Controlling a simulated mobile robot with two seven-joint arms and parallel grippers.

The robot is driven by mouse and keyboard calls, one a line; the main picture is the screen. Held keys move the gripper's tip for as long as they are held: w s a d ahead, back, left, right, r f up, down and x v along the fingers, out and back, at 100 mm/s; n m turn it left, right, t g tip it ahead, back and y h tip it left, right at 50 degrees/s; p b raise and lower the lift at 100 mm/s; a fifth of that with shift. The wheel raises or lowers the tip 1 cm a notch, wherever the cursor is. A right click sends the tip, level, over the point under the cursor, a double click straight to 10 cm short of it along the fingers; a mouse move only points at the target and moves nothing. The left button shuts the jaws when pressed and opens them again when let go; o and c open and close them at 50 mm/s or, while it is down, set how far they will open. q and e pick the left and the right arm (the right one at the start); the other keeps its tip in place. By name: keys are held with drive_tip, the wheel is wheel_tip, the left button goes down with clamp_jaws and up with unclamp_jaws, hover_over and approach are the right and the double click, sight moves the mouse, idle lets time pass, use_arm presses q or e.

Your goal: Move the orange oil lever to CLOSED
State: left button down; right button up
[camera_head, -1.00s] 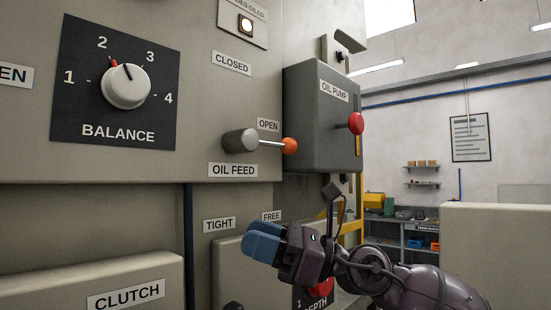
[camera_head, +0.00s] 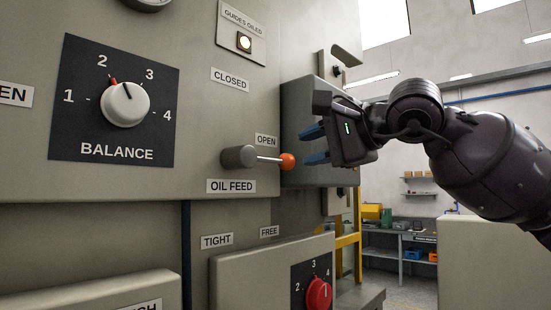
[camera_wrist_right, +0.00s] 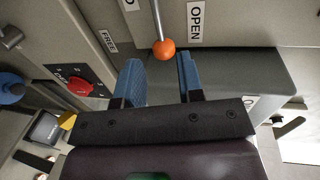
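The oil feed lever has a grey hub (camera_head: 239,158), a thin metal rod and an orange ball (camera_head: 287,161) at its end. The rod points right, beside the OPEN label (camera_head: 265,140). The CLOSED label (camera_head: 230,80) is higher on the panel. My right gripper (camera_head: 312,145) is open just right of the ball, with its blue fingers pointing left. In the right wrist view, the orange ball (camera_wrist_right: 164,49) sits by the fingertips, in line with the gap between them, and is not gripped. My left gripper is not in view.
The grey oil pump box (camera_head: 296,110) is behind my right gripper, partly hidden by it. The balance knob (camera_head: 125,104) is on the left panel. A red depth knob (camera_head: 319,294) is below. The panel face around the CLOSED label is clear.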

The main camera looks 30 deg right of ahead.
sight(277, 160)
drive_tip(key=p+x, duration=0.2)
drive_tip(key=x, duration=0.7)
drive_tip(key=shift+s, duration=0.1)
drive_tip(key=shift+c, duration=0.5)
drive_tip(key=shift+a, duration=0.1)
clamp_jaws()
